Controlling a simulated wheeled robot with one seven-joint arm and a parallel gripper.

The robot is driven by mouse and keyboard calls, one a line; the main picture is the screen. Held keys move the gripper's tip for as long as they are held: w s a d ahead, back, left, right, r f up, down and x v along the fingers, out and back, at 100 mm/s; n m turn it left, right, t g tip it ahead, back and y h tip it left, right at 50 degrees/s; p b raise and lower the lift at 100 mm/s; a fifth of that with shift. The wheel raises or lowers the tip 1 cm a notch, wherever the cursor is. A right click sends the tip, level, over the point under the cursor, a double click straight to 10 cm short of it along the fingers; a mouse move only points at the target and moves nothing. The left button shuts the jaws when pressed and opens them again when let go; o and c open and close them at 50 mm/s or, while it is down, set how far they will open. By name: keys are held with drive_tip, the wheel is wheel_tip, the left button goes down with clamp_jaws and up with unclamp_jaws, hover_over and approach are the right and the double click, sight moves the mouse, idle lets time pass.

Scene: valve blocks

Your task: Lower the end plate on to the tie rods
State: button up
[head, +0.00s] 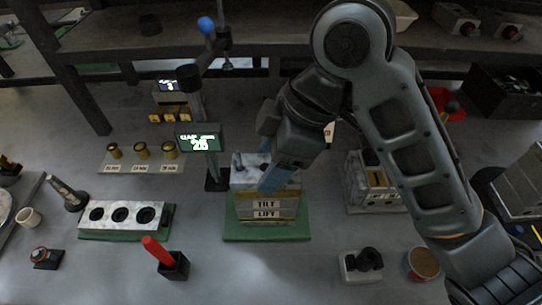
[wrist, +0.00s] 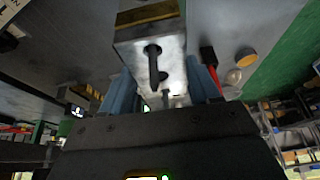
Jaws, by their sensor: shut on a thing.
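The valve stack (head: 266,212), with sections labelled TILT and LIFT, stands upright on a green base (head: 266,232) in the middle of the bench in the head view. My gripper (head: 270,182) points down at the top of the stack, its blue fingers partly covering it. A pale grey metal end plate (head: 248,164) shows beside the fingers. In the wrist view, my gripper (wrist: 164,92) has a blue finger on each side of a grey metal piece (wrist: 135,55) with dark holes and is shut on it. The tie rods and any gap under the plate cannot be made out clearly.
A display post (head: 200,142) stands close left of the stack. A marbled block (head: 368,183) stands to the right. A three-hole block (head: 121,215) and a red-handled tool (head: 157,251) are at left. The bench directly in front of the stack is clear.

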drive_tip(key=o, duration=1.3)
drive_tip(key=shift+o, duration=0.2)
drive_tip(key=p+v, duration=0.1)
drive_tip(key=v, duration=0.6)
drive_tip(key=shift+d+r, duration=0.2)
drive_tip(key=shift+r, duration=0.15)
